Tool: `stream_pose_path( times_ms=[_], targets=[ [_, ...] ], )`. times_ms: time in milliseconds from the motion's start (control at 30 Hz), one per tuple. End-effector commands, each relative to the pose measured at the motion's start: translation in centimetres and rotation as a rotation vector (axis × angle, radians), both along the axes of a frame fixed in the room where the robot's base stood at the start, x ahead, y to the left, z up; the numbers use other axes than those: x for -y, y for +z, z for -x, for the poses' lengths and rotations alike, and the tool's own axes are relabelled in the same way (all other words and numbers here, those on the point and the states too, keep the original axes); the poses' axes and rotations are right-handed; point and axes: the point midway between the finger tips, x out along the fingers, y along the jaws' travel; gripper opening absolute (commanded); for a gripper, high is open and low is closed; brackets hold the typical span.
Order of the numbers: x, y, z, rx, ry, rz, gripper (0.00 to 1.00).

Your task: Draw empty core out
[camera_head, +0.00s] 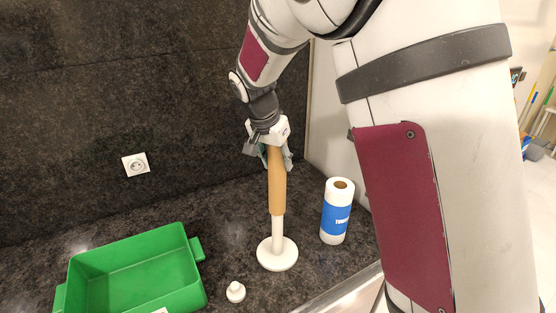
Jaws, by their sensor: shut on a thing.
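A brown cardboard core (277,185) stands upright around the white post of a holder with a round white base (277,257). The lower part of the post (278,232) shows bare below the core. My gripper (276,153) comes from above and is shut on the core near its top end. The fingertips and the core's top are partly hidden by the gripper.
A full paper roll (337,211) with a blue band stands right of the holder. A small white knob (235,291) lies in front left of it. A green bin (135,276) sits at the left on the dark counter. A wall socket (135,164) is behind.

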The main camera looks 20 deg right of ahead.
Motion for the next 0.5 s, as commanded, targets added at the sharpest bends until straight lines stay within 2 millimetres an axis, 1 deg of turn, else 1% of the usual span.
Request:
stream_pose_path(
  times_ms=[500],
  targets=[
    [0.0, 1.7, 0.0, 0.002, -0.001, 0.0, 0.02]
  ],
)
